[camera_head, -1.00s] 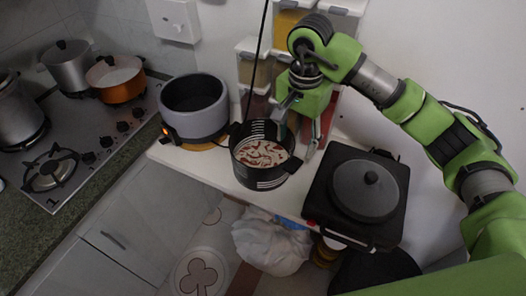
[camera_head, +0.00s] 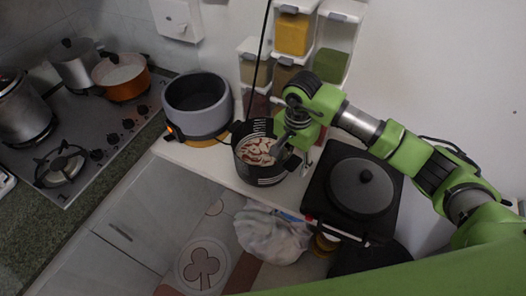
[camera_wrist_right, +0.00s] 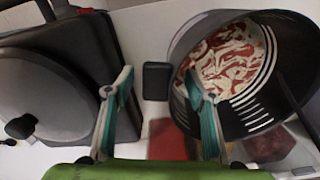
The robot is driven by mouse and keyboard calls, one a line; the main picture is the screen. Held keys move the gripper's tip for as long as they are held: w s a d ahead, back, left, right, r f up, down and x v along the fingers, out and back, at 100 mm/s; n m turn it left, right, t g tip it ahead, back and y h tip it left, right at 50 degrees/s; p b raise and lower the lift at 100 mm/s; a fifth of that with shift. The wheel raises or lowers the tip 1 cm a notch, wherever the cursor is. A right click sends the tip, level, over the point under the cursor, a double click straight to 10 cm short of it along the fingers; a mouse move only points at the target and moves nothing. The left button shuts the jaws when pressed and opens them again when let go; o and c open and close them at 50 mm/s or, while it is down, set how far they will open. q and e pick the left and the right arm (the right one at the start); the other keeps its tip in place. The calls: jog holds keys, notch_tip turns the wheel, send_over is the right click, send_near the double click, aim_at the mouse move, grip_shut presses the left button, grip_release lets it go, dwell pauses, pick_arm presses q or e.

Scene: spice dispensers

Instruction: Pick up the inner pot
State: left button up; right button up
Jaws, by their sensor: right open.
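The inner pot appears to be the black round pot (camera_head: 262,177) with red and white food inside, standing on the white counter in the head view. In the right wrist view its dark wall (camera_wrist_right: 262,82) shows white marks inside, and a black handle tab (camera_wrist_right: 157,80) sticks out toward the left. My right gripper (camera_head: 294,158) is at the pot's right side in the head view. In the right wrist view my right gripper (camera_wrist_right: 158,88) is open, with one finger on each side of the handle tab; the right finger overlaps the pot's rim. My left gripper is not in view.
A grey cooker (camera_head: 196,105) stands left of the pot. A black hot plate with a round lid (camera_head: 362,187) stands close on the right. Spice dispensers (camera_head: 294,33) stand behind. A plastic bag (camera_head: 272,236) lies below the counter edge. A stove (camera_head: 85,130) is at far left.

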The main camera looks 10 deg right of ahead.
grip_shut()
jog(key=shift+w+a+r, duration=0.1)
jog(key=shift+r, duration=0.1)
jog(key=shift+r, duration=0.1)
